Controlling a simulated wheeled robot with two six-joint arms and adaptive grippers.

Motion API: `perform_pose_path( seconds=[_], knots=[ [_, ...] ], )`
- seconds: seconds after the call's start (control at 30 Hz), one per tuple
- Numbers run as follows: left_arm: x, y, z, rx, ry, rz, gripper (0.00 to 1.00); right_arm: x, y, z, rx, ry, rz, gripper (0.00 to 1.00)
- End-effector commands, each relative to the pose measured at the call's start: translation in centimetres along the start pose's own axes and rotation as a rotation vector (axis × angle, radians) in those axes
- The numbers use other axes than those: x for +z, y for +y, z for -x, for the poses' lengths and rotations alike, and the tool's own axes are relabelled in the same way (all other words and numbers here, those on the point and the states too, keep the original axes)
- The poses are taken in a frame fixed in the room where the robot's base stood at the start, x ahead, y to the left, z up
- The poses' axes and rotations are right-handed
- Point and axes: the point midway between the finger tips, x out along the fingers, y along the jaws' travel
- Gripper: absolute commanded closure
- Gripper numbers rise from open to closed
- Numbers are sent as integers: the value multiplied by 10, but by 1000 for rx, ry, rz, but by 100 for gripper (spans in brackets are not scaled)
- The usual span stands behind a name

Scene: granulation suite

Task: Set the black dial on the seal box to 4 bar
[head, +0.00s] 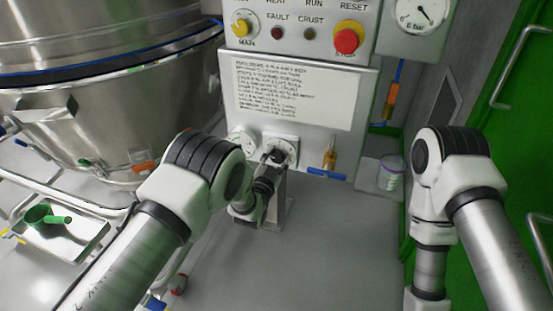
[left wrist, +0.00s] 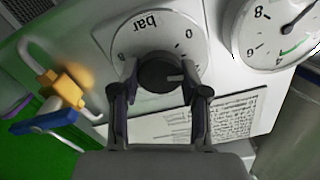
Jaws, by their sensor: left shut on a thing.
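The black dial (left wrist: 160,74) sits on a round white scale plate on the seal box (left wrist: 105,35). My left gripper (left wrist: 158,88) is shut on the dial, one finger on each side of its rim. In the left wrist view the scale shows upside down, with "bar" and a 0 legible. The dial's pale mark points right in that view; the figure it meets is too small to read surely. In the head view the left gripper (head: 268,168) partly hides the dial and its plate (head: 289,147). My right arm shows, but its gripper is out of frame.
A pressure gauge (left wrist: 272,35) with a green arc sits beside the dial. A blue-handled valve (head: 327,173) is right of it in the head view. Above are a text placard (head: 295,92) and a red stop button (head: 346,40). A steel vessel (head: 110,110) stands left.

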Motion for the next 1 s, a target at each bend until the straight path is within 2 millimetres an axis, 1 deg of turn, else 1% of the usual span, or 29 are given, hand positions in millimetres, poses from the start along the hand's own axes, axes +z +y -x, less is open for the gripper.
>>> perform_pose_path(
  seconds=[1.0],
  knots=[
    [3,3,1,3,-2,-952,90,0,0,3,0,0,0,60]
  ],
)
